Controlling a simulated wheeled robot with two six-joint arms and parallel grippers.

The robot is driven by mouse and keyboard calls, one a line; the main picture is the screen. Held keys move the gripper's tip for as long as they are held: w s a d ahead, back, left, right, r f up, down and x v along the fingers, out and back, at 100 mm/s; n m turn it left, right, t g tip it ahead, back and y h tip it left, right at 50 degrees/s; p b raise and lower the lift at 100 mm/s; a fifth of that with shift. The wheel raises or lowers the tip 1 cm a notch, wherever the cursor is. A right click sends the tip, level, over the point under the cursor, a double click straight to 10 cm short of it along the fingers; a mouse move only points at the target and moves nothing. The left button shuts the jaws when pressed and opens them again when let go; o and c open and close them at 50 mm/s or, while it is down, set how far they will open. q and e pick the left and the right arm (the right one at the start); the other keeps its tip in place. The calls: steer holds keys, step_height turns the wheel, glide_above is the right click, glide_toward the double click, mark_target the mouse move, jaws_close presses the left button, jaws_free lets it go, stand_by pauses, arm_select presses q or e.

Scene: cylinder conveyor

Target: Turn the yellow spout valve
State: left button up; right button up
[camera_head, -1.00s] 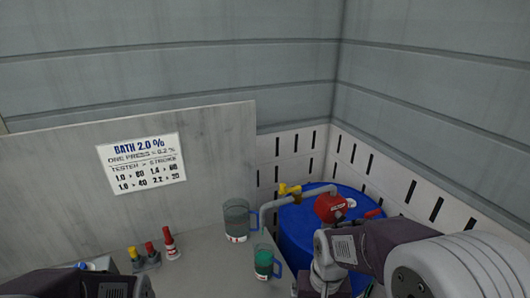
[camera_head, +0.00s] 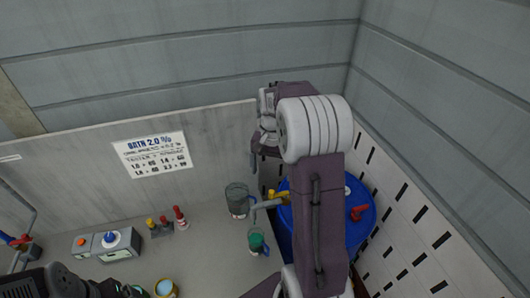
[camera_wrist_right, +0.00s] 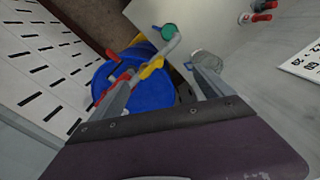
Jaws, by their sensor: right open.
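The yellow spout valve (camera_head: 282,197) sits on a grey pipe above the blue drum (camera_head: 362,232), partly hidden by my right arm in the head view. In the right wrist view the yellow valve (camera_wrist_right: 151,68) shows between the fingers as seen from above, with the grey spout (camera_wrist_right: 170,46) curving beyond it. My right gripper (camera_head: 258,162) is raised and points down near the drum's back left side. In the wrist view the right gripper (camera_wrist_right: 163,74) is open and holds nothing. At the lower left only dark parts of my left arm show.
A grey jug (camera_head: 237,200) and a green jug (camera_head: 256,242) stand left of the spout. Small bottles (camera_head: 180,217), a tester box (camera_head: 104,244) and a yellow-rimmed cup (camera_head: 165,288) stand farther left. A red handle (camera_head: 358,212) is on the drum. Walls close off the back and right.

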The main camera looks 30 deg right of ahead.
mark_target(272, 192)
step_height(272, 192, down, 10)
steer(key=b, duration=0.8)
steer(key=shift+s+r+b, duration=0.1)
steer(key=shift+r+b, duration=0.05)
steer(key=shift+b, duration=0.2)
steer(key=shift+d+f+b, duration=0.1)
steer(key=shift+f+b, duration=0.25)
steer(key=shift+f, duration=0.25)
steer(key=c, duration=1)
steer(key=shift+s+d+r, duration=0.1)
steer(key=shift+s+r, duration=0.05)
steer(key=shift+s, duration=0.1)
steer(key=c, duration=0.9)
steer(key=shift+w, duration=0.1)
steer(key=shift+c, duration=0.2)
